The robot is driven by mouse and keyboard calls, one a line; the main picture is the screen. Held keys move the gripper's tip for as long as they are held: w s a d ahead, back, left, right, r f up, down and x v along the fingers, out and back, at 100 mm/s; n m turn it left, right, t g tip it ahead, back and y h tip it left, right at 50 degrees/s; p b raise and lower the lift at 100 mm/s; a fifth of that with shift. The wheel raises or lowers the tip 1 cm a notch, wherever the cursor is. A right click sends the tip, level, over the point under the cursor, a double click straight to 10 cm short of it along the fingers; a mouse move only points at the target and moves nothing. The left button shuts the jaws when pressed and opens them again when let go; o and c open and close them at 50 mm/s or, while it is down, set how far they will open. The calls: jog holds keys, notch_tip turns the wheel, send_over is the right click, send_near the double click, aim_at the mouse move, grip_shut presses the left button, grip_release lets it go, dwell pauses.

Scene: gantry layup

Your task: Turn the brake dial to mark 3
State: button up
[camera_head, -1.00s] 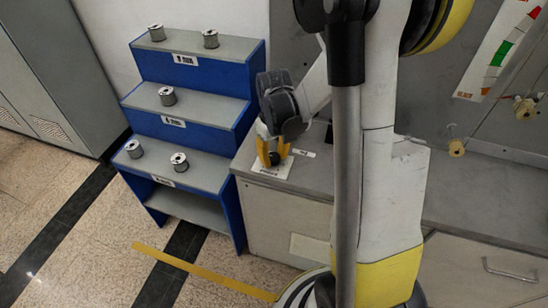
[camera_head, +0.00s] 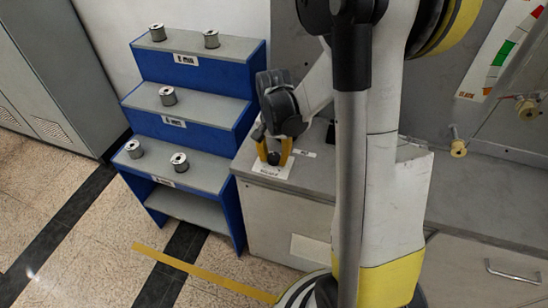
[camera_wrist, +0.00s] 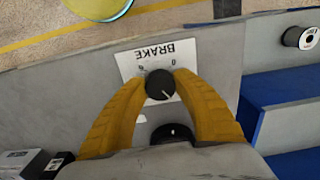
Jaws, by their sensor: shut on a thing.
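The brake dial (camera_wrist: 160,84) is a round black knob on a white plate (camera_wrist: 131,62) lettered BRAKE, upside down in the wrist view. A light pointer line on the knob runs toward the lower right. A 0 shows on the plate, with another mark, too small to read surely, to its left. My gripper (camera_wrist: 160,88) has its two yellow fingers on either side of the knob, shut on it. In the head view my gripper (camera_head: 274,155) is above the plate at the grey counter's left end, with the dark knob (camera_head: 274,158) between the fingers.
A blue stepped rack (camera_head: 190,68) with several spools stands left of the grey counter (camera_head: 312,176). A dark round thing (camera_wrist: 172,133) shows between the fingers near my wrist. Guide rollers (camera_head: 458,148) and a coloured scale (camera_head: 500,50) are at the right.

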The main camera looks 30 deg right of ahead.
aim_at(273, 157)
jog(key=m, duration=0.6)
jog(key=shift+m, duration=0.4)
dwell(0.3)
jog(key=o, duration=1.2)
notch_tip(273, 157, up, 12)
